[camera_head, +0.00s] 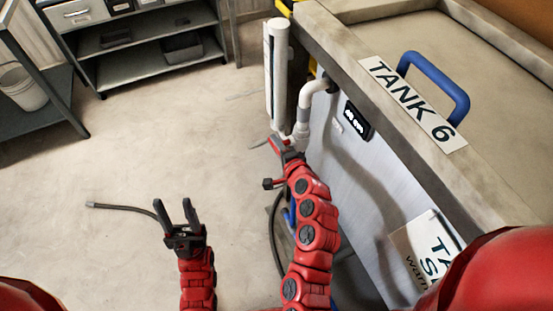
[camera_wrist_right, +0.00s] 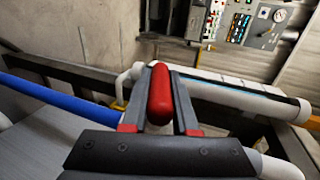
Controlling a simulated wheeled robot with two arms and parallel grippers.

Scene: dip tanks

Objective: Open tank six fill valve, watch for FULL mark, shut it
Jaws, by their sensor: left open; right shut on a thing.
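Tank six (camera_head: 345,60) stands at the right, with a "TANK 6" label (camera_head: 412,103) on its rim. A white pipe (camera_head: 308,98) comes out of its side and bends down. My right gripper (camera_head: 279,144) is at the pipe's lower end, shut on the red valve handle, which shows between its fingers in the right wrist view (camera_wrist_right: 160,92). A white upright tube (camera_head: 277,75) stands beside the pipe. In the right wrist view the tube (camera_wrist_right: 225,92) carries a dark strip; no FULL mark is readable. My left gripper (camera_head: 189,213) is open and empty above the floor.
A blue bar handle (camera_head: 440,85) rises beside the tank label. A shelf unit (camera_head: 150,50) and a white bucket (camera_head: 22,88) stand at the back left. The floor between is largely clear.

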